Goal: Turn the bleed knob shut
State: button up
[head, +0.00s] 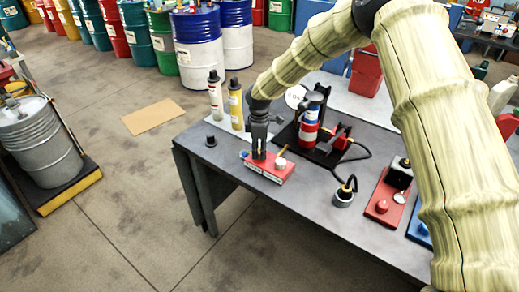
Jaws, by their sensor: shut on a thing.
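My gripper (259,154) points down over the left part of a red block (268,173) near the table's front left edge. Its fingers are shut on a small part on top of the block, the bleed knob, which they mostly hide. I cannot tell how far the knob is turned. A pale round cap (281,163) stands on the same block, just right of the fingers.
On the grey table (300,203), a red, white and blue canister (310,122) stands on a black stand behind the block. A grease tube (236,108) stands behind left. A dark cable ends at a small round pot (343,196). A red box (383,206) sits right.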

jog(key=shift+w+r, duration=0.1)
jog(key=o, duration=1)
notch_tip(320, 180, up, 12)
jog(key=shift+f, duration=0.1)
